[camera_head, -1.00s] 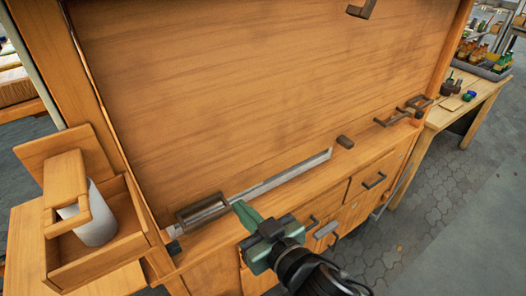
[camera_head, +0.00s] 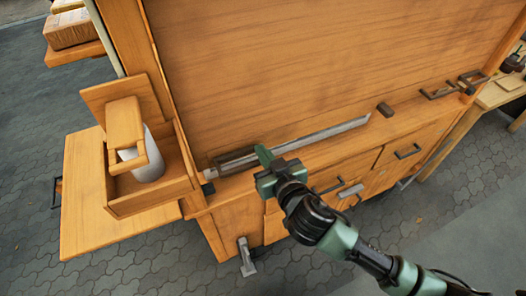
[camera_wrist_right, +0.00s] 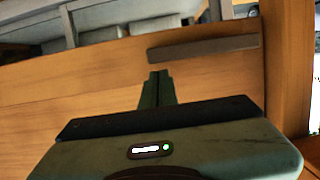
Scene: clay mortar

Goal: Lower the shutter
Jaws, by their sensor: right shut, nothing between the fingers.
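A large upright wooden panel (camera_head: 320,60) fills the upper middle of the head view; it looks like the shutter, but I cannot tell for sure. Its upper edge is out of view. My left gripper is not in view.
Drawers with handles (camera_head: 408,152) are below. At left, an open wooden box (camera_head: 150,197) holds a white roll (camera_head: 150,168). Paved floor (camera_head: 450,215) is free at lower right.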

